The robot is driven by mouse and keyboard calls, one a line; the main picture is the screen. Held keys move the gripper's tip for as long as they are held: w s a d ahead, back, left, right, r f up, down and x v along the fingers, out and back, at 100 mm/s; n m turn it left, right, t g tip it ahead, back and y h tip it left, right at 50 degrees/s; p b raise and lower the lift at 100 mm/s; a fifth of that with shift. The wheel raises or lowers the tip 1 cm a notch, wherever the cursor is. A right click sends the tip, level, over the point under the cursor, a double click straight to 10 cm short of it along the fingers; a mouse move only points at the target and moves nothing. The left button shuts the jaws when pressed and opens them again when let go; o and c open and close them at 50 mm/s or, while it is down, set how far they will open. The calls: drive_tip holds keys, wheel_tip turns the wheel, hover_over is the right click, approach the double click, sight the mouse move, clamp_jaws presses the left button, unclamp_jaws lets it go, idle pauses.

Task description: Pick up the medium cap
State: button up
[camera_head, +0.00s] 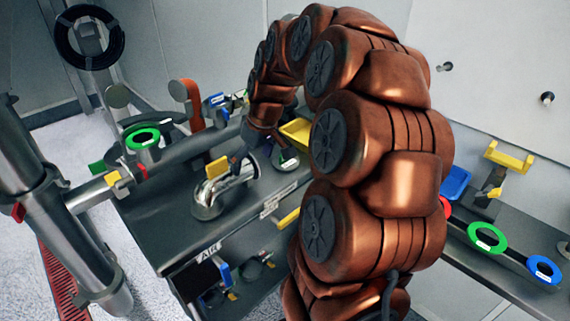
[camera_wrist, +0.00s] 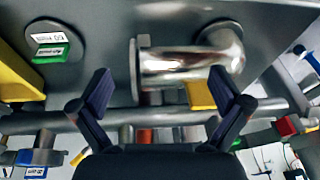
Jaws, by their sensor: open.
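A round grey cap with a green grip and a white label (camera_wrist: 53,44) lies on the dark bench top at the upper left of the wrist view. It also shows in the head view (camera_head: 287,161), partly behind my arm. I cannot read its label to confirm its size. My gripper (camera_wrist: 160,82) is open and empty, its two dark fingers spread wide. The cap is outside the fingers, beyond the left one. In the head view my gripper (camera_head: 250,148) is small and partly hidden, above the bench near the cap.
A shiny steel elbow pipe (camera_head: 222,190) with a yellow handle (camera_head: 217,167) stands close to my gripper; it also shows between the fingers (camera_wrist: 188,67). A yellow tray (camera_head: 297,132) lies behind the cap. Green (camera_head: 487,237) and blue (camera_head: 543,269) rings sit on the right-hand shelf.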

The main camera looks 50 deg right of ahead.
drive_tip(key=t+h, duration=0.1)
approach(286, 162)
drive_tip(key=shift+w+a+m+b, duration=0.25)
drive_tip(key=shift+w+m+b, duration=0.1)
drive_tip(key=shift+w+m, duration=0.1)
drive_tip(key=shift+d+f, duration=0.2)
drive_tip(key=shift+d, duration=0.05)
drive_tip(key=shift+w+p+x, duration=0.15)
drive_tip(key=shift+p+x, duration=0.5)
drive_tip(key=shift+x, duration=1.2)
drive_tip(key=shift+w+p+x, duration=0.15)
drive_tip(key=shift+p+x, duration=0.45)
drive_tip(key=shift+x, duration=1.3)
drive_tip(key=shift+r, duration=0.15)
drive_tip(key=c, duration=1.1)
drive_tip(key=shift+s, duration=0.15)
drive_tip(key=c, duration=0.6)
